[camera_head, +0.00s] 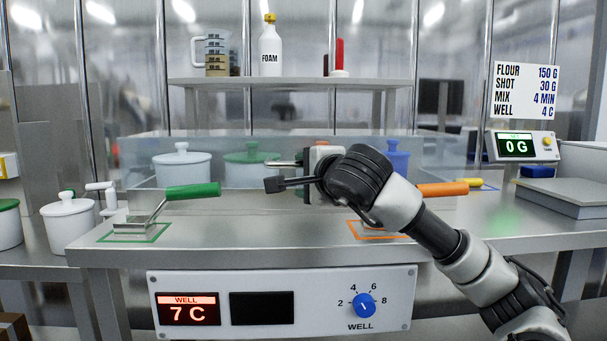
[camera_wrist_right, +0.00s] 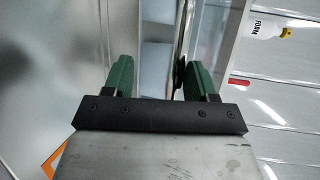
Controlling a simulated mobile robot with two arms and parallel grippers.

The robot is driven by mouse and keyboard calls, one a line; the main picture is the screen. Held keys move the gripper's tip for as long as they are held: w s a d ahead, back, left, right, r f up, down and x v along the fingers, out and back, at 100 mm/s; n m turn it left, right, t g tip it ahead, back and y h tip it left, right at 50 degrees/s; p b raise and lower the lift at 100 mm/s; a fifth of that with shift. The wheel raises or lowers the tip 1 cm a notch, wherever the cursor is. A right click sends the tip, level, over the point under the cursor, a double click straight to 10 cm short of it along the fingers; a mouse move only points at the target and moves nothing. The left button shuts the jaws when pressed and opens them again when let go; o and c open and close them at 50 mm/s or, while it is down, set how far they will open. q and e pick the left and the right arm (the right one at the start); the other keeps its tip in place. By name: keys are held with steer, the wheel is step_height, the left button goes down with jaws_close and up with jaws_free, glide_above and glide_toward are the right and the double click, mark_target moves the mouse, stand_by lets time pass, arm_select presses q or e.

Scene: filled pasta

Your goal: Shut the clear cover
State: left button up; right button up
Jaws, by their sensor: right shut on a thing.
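The clear cover (camera_head: 140,150) is a see-through panel that stands raised at the back of the counter, around and in front of the lidded pots. A grey metal bar (camera_head: 284,163), seemingly its handle, sticks out beside my right gripper (camera_head: 318,160). In the right wrist view my right gripper (camera_wrist_right: 158,72) has its green fingers on either side of a thin, shiny upright edge (camera_wrist_right: 181,52), seemingly part of the cover. It is shut on it. My wrist hides most of the grip in the head view. My left gripper is out of view.
White (camera_head: 182,170), green-lidded (camera_head: 248,170) and blue (camera_head: 397,160) pots stand behind the cover. A green-handled tool (camera_head: 192,191) lies at front left, an orange-handled one (camera_head: 442,189) at right. A shelf (camera_head: 290,83) holds a jug and FOAM bottle. The WELL display reads 7 C.

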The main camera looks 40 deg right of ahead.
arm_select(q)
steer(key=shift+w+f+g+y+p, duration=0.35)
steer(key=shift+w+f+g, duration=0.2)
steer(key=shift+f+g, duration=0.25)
arm_select(e)
steer(key=v, duration=1)
steer(key=shift+s, duration=0.15)
steer(key=shift+a+r, duration=0.15)
